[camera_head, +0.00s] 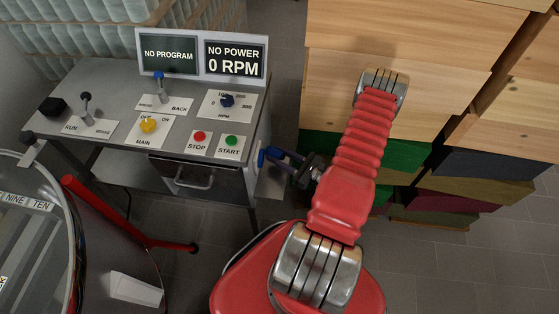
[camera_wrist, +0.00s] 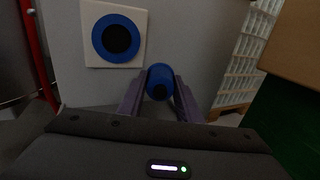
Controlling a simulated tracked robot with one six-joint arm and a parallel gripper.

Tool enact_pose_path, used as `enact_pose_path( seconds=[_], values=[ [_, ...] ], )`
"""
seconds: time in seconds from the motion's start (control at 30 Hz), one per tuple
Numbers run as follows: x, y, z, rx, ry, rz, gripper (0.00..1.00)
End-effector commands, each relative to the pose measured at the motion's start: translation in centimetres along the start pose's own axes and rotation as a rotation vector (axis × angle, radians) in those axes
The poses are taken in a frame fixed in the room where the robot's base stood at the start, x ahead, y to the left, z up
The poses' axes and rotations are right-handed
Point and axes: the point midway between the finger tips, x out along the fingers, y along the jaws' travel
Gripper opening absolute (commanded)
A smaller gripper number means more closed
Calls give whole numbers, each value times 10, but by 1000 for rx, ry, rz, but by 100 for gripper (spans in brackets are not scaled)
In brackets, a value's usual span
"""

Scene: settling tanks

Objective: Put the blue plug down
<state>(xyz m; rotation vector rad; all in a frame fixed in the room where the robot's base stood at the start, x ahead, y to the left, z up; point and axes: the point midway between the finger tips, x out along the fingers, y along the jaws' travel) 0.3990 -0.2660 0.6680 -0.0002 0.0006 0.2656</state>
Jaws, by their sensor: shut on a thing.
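My gripper (camera_head: 284,160) is beside the right side of the grey control desk. In the wrist view its two purple-grey fingers (camera_wrist: 160,92) are shut on the blue plug (camera_wrist: 159,78), a short blue cylinder with a dark end. The plug is held in front of the desk's grey side panel. A round blue socket (camera_wrist: 101,38) with a black centre sits on a white square plate there, up and left of the plug in the wrist view. The plug appears apart from the socket. In the head view, blue shows at the fingertips, but plug and socket are hard to separate.
The control desk (camera_head: 110,92) carries levers, buttons and a display (camera_head: 202,56) reading "NO PROGRAM", "NO POWER" and "0 RPM". Stacked wooden and coloured crates (camera_head: 350,70) stand close on the right. A round tank (camera_head: 75,250) with a red bar is at lower left. Tiled floor shows at lower right.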

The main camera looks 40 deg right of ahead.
Motion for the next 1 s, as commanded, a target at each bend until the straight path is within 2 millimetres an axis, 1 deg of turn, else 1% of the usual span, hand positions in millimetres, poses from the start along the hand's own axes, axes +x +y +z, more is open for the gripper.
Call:
enact_pose_path(
  seconds=[0.13, 0.3, 0.4, 0.73, 1.0],
  values=[
    [0, 0, -8, 1, 0, 0, 0],
    [0, 0, -27, 1, 0, 0, 0],
    [0, 0, -35, 0, 0, 0, 0],
    [0, 0, -37, 0, 0, 0, 0],
    [0, 0, -43, 0, 0, -1, 0]
  ],
)
